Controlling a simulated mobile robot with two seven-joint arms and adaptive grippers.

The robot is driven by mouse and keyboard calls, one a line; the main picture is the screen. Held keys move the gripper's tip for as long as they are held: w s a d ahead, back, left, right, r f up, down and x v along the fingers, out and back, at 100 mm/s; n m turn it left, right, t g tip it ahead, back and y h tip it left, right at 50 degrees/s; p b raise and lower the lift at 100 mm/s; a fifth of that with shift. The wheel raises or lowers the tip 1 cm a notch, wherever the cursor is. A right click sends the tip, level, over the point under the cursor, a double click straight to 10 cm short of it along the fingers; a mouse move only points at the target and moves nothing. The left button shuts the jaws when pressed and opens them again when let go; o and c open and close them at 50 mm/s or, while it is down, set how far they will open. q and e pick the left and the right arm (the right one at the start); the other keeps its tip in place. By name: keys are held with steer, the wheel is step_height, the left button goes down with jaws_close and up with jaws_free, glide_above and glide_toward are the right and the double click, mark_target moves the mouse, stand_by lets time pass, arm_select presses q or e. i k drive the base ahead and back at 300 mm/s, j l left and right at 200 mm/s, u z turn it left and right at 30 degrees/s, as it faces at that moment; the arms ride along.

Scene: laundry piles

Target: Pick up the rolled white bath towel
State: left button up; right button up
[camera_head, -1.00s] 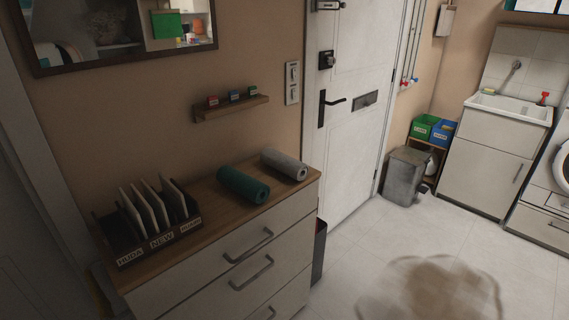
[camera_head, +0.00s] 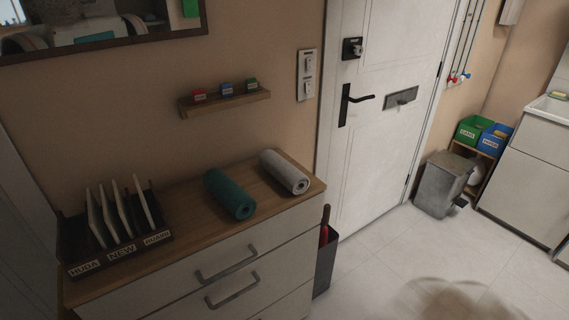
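The rolled white bath towel (camera_head: 284,172) looks light grey-white and lies on its side on the wooden top of the dresser (camera_head: 262,213), near the right end. A rolled teal towel (camera_head: 229,194) lies to its left, apart from it, at a similar slant. The end of each roll faces the front of the dresser. Neither of my grippers is in view, and nothing touches the towels.
A black rack (camera_head: 84,257) with upright white panels and labels stands at the dresser's left end. A small wall shelf (camera_head: 223,103) holds three coloured blocks above the towels. A door (camera_head: 385,130), a dark narrow bin (camera_head: 326,262) and a grey bin (camera_head: 440,185) are to the right. The tiled floor in front looks clear.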

mark_target(293, 179)
steer(key=i+l+u, duration=0.35)
steer(key=l, duration=0.3)
steer(key=i+l+u, duration=0.2)
steer(key=l, duration=0.15)
steer(key=i+l+u, duration=0.2)
steer(key=l, duration=0.15)
steer(key=l+u, duration=0.2)
steer(key=l, duration=0.2)
steer(key=i+l+u, duration=0.15)
steer(key=l+u, duration=0.3)
steer(key=l, duration=0.45)
steer(key=l+u, duration=0.45)
steer(key=l, duration=0.5)
